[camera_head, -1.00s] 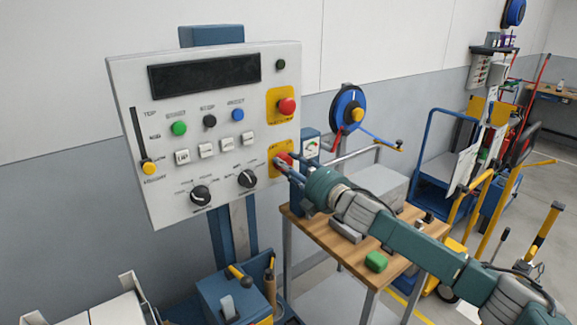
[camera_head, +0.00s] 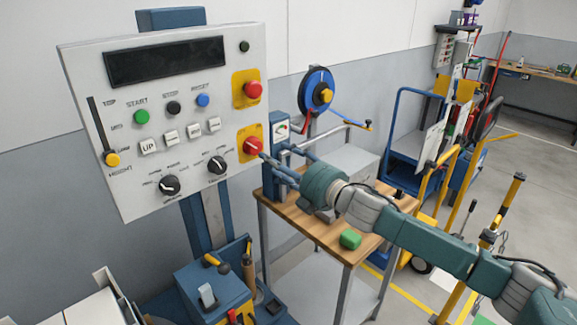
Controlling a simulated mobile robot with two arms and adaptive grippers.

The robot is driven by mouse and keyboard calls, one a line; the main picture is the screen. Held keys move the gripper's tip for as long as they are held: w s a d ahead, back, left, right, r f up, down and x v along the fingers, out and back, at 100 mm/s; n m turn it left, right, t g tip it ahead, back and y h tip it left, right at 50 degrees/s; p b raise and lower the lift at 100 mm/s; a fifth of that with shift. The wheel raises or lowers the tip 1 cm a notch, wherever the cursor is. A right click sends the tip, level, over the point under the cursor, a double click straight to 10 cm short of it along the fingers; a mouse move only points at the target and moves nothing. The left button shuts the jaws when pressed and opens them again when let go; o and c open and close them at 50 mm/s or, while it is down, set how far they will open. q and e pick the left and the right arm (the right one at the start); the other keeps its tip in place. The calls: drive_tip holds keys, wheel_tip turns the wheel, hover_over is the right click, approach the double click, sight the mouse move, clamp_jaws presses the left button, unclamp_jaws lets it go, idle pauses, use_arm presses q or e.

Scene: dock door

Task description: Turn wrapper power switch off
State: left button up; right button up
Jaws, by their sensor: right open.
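The wrapper control panel (camera_head: 85,150) stands upright at the left on a blue post. Its red rotary switch (camera_head: 253,146) sits on a yellow plate at the panel's lower right edge, with a pale mark across its face. My right gripper (camera_head: 273,160) is open, with its fingers pointing left at the red switch. The fingertips are just right of and below the knob, and nothing is between them. I cannot tell whether a fingertip still touches it. My left gripper is not in view.
Above the switch is a red mushroom button (camera_head: 253,90) on another yellow plate. Two black dials (camera_head: 217,165) are to its left. A blue box (camera_head: 205,285) stands below the panel.

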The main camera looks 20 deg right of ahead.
drive_tip(key=shift+v, duration=2.1)
